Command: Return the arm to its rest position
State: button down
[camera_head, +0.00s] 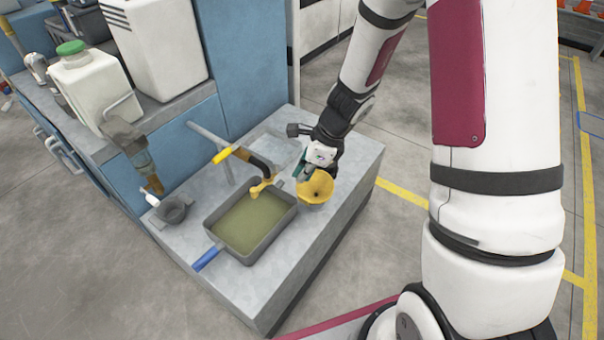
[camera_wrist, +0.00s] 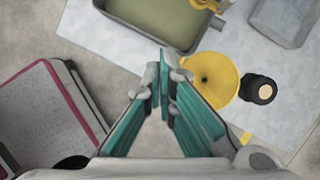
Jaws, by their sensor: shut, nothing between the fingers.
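My arm reaches out from the right in the head view. My gripper (camera_head: 303,166) is over the far part of the grey bench (camera_head: 311,245), close to a yellow funnel (camera_head: 316,187). In the wrist view, my gripper (camera_wrist: 167,85) has its teal fingers together at the tips, with nothing between them. The yellow funnel (camera_wrist: 212,72) lies just beyond the fingertips to the right. I cannot tell whether the fingers touch it.
A tray of greenish liquid (camera_head: 252,222) with a blue handle (camera_head: 206,259) sits on the bench. A tap with a yellow handle (camera_head: 222,155) stands behind it. A dark cup (camera_head: 173,211) is at the left. A white jug (camera_head: 91,85) stands on the blue cabinet. Floor is open right of the bench.

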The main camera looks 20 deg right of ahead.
jog(key=shift+r, duration=0.1)
jog(key=s+a+r+n, duration=0.2)
jog(key=s+r+n, duration=0.3)
jog(key=r, duration=0.4)
jog(key=s+a+r+n, duration=0.2)
jog(key=s+r+n, duration=0.35)
jog(key=r, duration=0.25)
jog(key=s+d+r+n+h, duration=0.1)
jog(key=s+d+r+n, duration=0.2)
jog(key=s, duration=0.4)
jog(key=s+d+r+n+g+h, duration=0.1)
jog(key=s+d+r+n+h, duration=0.15)
jog(key=s+n, duration=0.35)
jog(key=s+d+r+n+h, duration=0.1)
jog(key=s+d+r+n, duration=0.2)
jog(key=s, duration=0.6)
notch_tip(320, 180, up, 22)
jog(key=a+t+p, duration=0.1)
jog(key=t+p, duration=0.2)
jog(key=p, duration=1.7)
jog(key=shift+w+a+n+p, duration=0.35)
jog(key=shift+a, duration=0.05)
jog(key=shift+y, duration=0.25)
